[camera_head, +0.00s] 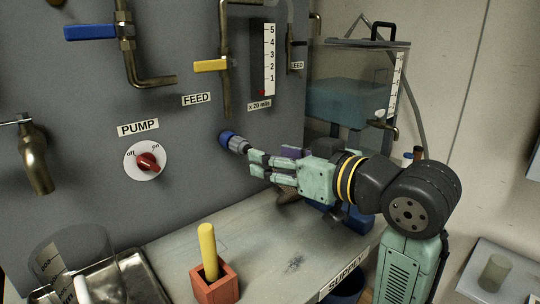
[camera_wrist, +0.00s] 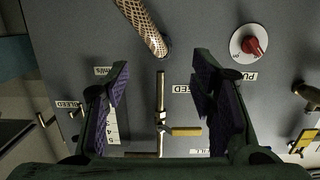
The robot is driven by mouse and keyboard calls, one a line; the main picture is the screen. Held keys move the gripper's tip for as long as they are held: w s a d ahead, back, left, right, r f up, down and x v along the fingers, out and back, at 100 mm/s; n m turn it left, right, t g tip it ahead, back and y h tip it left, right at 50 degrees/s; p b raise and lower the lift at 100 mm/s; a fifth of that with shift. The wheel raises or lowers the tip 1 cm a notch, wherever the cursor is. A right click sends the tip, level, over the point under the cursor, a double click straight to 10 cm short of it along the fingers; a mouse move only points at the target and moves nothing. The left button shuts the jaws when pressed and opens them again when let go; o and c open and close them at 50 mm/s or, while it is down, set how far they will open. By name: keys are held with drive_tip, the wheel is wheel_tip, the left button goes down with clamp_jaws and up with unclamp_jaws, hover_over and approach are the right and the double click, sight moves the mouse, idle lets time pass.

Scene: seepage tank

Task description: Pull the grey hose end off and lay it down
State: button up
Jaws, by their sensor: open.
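A grey ribbed hose end (camera_head: 239,146) with a round blue part sits close to the grey panel in the head view. In the wrist view a tan braided hose (camera_wrist: 142,22) comes in from the top and ends near the panel; I cannot tell how it joins the grey piece. My gripper (camera_head: 256,163) is right beside the grey hose end in the head view, its fingers pointing toward it. In the wrist view the gripper (camera_wrist: 161,76) is open, with nothing between its purple pads. Whether a finger touches the hose end is unclear.
The panel carries a red pump knob (camera_head: 148,162), a yellow-handled valve (camera_head: 211,65) and a brass tap (camera_head: 36,165). A clear tank (camera_head: 347,103) stands behind my arm. On the bench (camera_head: 265,250) are a red holder (camera_head: 215,285) with a yellow rod and a metal tray (camera_head: 140,275).

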sight(244, 148)
drive_tip(key=p+x, duration=0.1)
drive_tip(key=x, duration=0.9)
drive_tip(key=shift+s, duration=0.1)
clamp_jaws()
idle(0.8)
